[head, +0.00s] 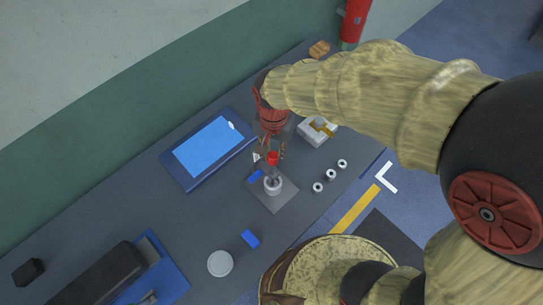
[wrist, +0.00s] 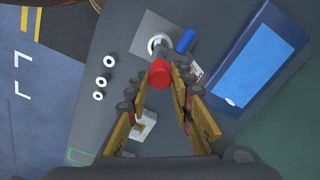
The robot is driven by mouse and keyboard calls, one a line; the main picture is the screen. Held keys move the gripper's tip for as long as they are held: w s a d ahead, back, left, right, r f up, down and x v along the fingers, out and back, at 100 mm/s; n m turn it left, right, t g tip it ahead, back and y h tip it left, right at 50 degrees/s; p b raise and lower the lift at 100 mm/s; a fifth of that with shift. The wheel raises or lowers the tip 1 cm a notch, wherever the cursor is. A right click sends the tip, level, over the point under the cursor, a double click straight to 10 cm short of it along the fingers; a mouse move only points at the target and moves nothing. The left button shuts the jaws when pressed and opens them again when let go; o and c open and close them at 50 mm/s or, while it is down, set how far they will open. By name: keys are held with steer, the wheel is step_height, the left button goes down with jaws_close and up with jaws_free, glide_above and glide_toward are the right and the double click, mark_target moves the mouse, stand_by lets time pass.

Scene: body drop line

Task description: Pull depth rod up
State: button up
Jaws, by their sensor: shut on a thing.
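The depth rod has a red knob (head: 272,158) at its top, which also shows in the wrist view (wrist: 160,74). Below the knob is a round metal fitting (head: 273,185) with a pale ring (wrist: 159,44), standing on a grey square plate (head: 277,199). My gripper (head: 270,150) is above the fitting, and its fingertips (wrist: 160,76) are shut on the red knob. The rod below the knob is mostly hidden, so I cannot tell how far it is out of the fitting.
A blue tablet-like panel (head: 208,148) lies to the left. Several small white-and-black rings (head: 331,174) lie at the right. The table's left middle is clear.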

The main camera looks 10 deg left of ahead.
steer(key=shift+r+p, duration=0.6)
steer(key=shift+r, duration=0.35)
stand_by(0.4)
steer(key=o, duration=0.9)
steer(key=shift+o, duration=0.2)
step_height(320, 180, up, 7)
steer(key=p, duration=0.4)
steer(key=shift+p, duration=0.4)
